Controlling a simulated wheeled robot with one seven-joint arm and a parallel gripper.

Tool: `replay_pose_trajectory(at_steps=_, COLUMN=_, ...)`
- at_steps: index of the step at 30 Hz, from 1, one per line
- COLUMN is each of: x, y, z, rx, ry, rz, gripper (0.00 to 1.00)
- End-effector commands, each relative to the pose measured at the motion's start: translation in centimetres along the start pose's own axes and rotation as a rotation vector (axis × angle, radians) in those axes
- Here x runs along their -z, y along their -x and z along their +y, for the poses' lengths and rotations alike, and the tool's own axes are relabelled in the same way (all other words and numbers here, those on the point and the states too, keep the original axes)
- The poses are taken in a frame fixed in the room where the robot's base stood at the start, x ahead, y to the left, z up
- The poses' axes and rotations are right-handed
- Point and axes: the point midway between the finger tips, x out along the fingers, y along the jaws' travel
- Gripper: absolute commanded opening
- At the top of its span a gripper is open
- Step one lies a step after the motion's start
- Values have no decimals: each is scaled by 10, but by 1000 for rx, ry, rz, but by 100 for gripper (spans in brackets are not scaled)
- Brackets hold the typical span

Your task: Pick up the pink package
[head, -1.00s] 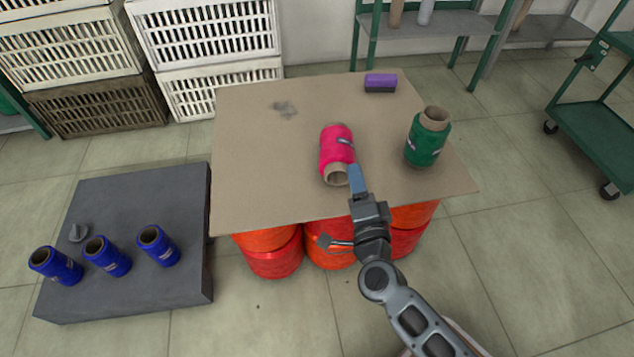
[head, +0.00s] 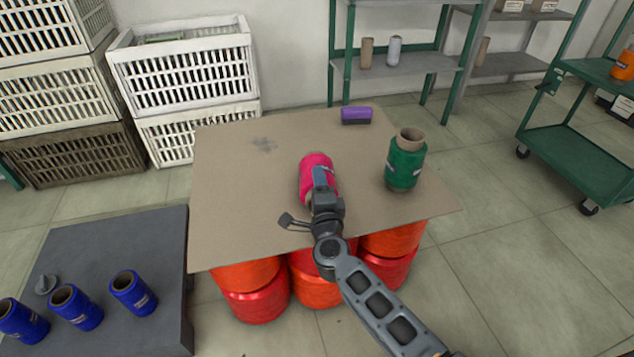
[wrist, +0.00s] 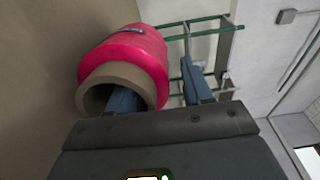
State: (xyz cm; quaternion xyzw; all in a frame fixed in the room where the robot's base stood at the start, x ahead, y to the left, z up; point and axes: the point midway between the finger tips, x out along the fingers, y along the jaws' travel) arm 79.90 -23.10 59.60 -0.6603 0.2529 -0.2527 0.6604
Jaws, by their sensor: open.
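The pink package is a pink spool (head: 316,160) on a brown core, lying on the cardboard-topped stack (head: 225,220) with its core end towards me. In the wrist view the pink spool (wrist: 132,48) is at upper left, its hollow core facing the camera. My gripper (head: 321,178) is open at the near end of the spool and covers part of it. In the wrist view my gripper (wrist: 158,80) has one finger at the core opening, seemingly inside it, and the other outside to the right.
A green spool (head: 405,165) stands upright to the right. Blue spools (head: 134,292) stand on a grey platform (head: 120,235) at left. White crates (head: 185,75) are at back left; a green trolley (head: 575,160) is at right.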

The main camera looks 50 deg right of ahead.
Motion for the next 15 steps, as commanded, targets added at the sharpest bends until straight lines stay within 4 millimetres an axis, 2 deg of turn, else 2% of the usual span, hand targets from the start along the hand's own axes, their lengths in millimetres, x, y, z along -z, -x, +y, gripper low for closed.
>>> replay_pose_trajectory(at_steps=1, x=0, y=-9, z=1, rx=2, ry=-1, rz=1, gripper=50)
replay_pose_trajectory(at_steps=4, x=0, y=-19, z=1, rx=1, ry=-2, rz=1, gripper=50)
replay_pose_trajectory(at_steps=11, x=0, y=-21, z=0, rx=0, ry=-1, rz=0, gripper=50)
replay_pose_trajectory(at_steps=15, x=0, y=-21, z=0, rx=0, ry=-1, rz=0, gripper=38)
